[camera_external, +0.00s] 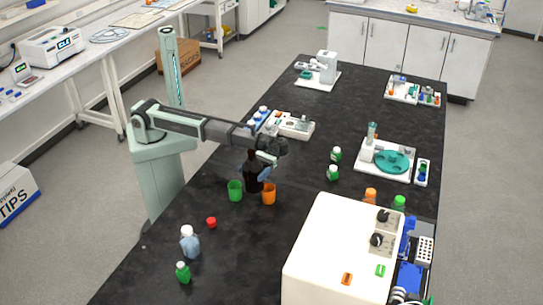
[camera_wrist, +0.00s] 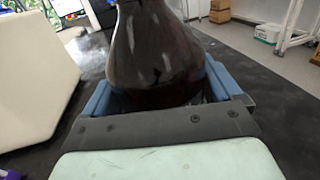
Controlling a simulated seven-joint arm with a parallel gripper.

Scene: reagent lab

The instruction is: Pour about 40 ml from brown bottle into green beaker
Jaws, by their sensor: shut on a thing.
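My gripper (camera_external: 266,170) is shut on the brown bottle (camera_external: 252,172), which looks upright just behind the beakers. In the wrist view the dark bottle (camera_wrist: 155,50) fills the middle, between the blue fingers of my gripper (camera_wrist: 160,95). The green beaker (camera_external: 235,191) stands on the black bench, in front and to the left of the bottle. I cannot tell whether the bottle's base touches the bench. The inside of the beaker is too small to judge.
An orange beaker (camera_external: 268,193) stands close to the right of the green one. A red cap (camera_external: 211,222) lies in front left. A large cream-coloured machine (camera_external: 338,250) stands at the front right. Green bottles (camera_external: 333,172) stand to the right.

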